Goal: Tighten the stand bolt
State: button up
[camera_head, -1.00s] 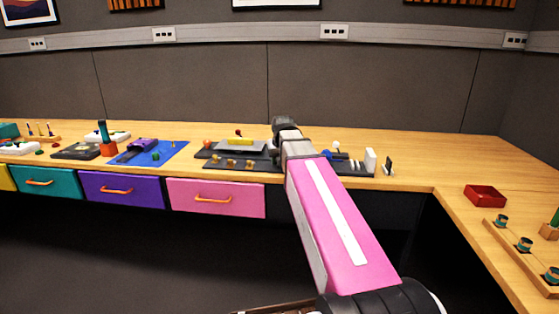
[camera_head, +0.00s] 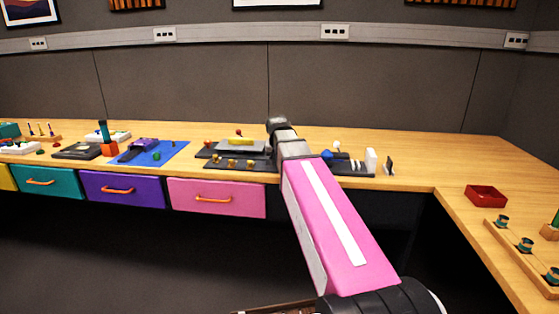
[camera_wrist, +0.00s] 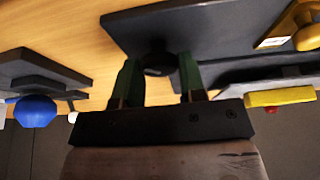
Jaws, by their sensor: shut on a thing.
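My gripper (camera_wrist: 160,82) has its two dark green fingers on either side of a dark rounded knob, which looks like the stand bolt (camera_wrist: 158,62), at a dark flat plate (camera_wrist: 205,28). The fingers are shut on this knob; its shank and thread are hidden. In the head view my pink arm and grey wrist cover the gripper and the bolt. The dark trackball panel (camera_head: 240,163) lies left of my wrist there, with brass knobs, a yellow bar (camera_head: 240,141) and a red ball (camera_head: 238,132).
A blue ball (camera_wrist: 36,110) on a second dark base stands at the wrist view's left; that base (camera_head: 355,169) is right of my arm in the head view. A red tray (camera_head: 486,195) stands right; the desk between is clear.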

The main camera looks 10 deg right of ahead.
jog(key=o, duration=0.9)
jog(key=v, duration=1)
jog(key=shift+s+r, duration=0.2)
jog(key=shift+r, duration=0.1)
jog(key=shift+s, duration=0.1)
